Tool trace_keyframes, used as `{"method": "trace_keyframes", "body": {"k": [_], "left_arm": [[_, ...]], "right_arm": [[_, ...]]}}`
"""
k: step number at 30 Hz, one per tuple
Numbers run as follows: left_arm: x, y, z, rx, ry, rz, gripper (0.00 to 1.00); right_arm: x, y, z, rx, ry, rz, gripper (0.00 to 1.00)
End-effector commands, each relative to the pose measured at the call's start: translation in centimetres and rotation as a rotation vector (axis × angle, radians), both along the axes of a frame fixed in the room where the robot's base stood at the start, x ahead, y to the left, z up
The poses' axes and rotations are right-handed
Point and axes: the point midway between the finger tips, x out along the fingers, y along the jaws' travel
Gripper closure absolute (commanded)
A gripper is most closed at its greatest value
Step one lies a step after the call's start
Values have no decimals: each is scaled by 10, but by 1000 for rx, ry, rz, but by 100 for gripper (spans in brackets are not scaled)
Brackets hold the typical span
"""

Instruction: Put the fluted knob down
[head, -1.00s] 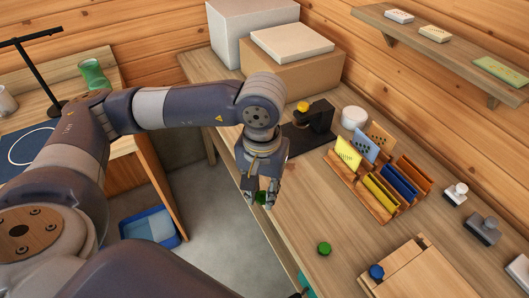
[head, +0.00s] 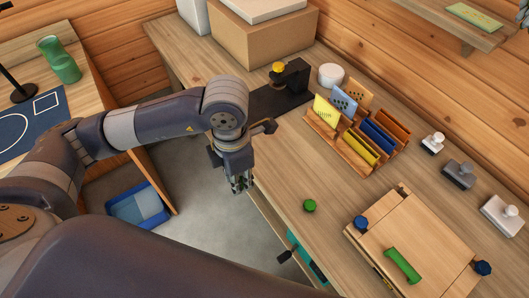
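A small round green knob (head: 309,206) lies on the bench top near its front edge, to the right of my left gripper. My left gripper (head: 240,187) points down beside the bench's front edge, apart from that knob. A trace of dark green shows at its fingertips, but it is too small to tell whether they hold something. A green handle (head: 403,265) lies on the press. My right gripper is out of view.
A wooden rack (head: 341,148) of coloured cards, a black stand (head: 290,80) with a yellow knob, a white pot (head: 331,75) and several stamps (head: 458,174) stand on the bench (head: 280,170). A blue bin (head: 138,207) is on the floor. Bare bench surrounds the green knob.

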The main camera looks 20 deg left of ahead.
Motion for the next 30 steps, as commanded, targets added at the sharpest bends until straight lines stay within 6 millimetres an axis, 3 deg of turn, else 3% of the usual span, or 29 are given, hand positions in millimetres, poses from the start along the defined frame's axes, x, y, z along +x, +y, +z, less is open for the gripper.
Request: {"method": "trace_keyframes", "body": {"k": [9,17,20,30], "left_arm": [[-7,-7,-16,-7,2,622,100],[-7,-9,-21,-8,0,848,100],[4,-9,-20,-9,-1,866,100],[76,-12,-26,-8,0,864,100]], "right_arm": [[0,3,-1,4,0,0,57],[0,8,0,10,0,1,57],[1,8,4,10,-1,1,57],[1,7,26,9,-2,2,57]]}}
